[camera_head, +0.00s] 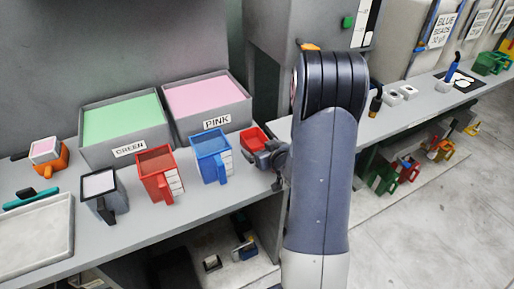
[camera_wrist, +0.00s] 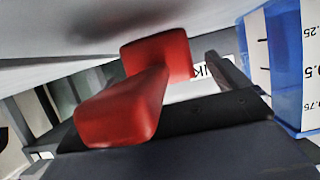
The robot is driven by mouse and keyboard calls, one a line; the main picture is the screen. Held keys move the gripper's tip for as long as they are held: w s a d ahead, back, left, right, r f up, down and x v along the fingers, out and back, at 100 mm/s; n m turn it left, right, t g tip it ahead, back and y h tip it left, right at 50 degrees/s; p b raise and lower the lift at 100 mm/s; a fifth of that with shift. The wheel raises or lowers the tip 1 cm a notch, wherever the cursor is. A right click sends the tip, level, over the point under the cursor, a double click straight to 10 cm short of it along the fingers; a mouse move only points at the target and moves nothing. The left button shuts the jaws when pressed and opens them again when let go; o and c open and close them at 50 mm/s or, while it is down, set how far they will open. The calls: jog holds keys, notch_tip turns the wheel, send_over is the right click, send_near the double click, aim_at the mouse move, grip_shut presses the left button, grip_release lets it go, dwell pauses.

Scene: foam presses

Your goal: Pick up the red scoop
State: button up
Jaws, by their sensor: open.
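The red scoop (camera_head: 252,138) lies on the grey bench at the right end, just right of the blue measuring cup. In the wrist view the red scoop (camera_wrist: 125,105) fills the middle, its thick handle end close in front of the gripper body. My gripper (camera_head: 267,157) is low at the bench, right at the scoop, with its jaws open. In the wrist view my gripper (camera_wrist: 135,110) has a dark finger showing right of the scoop. The handle appears to lie between the fingers. Whether a finger touches it, I cannot tell.
A blue measuring cup (camera_head: 211,155) stands close left of my gripper, with a red measuring cup (camera_head: 157,176) further left. The pink bin (camera_head: 244,114) and the green bin (camera_head: 90,154) stand behind. A grey cup (camera_head: 101,193) and a tray (camera_head: 35,243) are at the left.

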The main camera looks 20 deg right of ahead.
jog(key=c, duration=1.1)
jog(key=shift+c, duration=0.2)
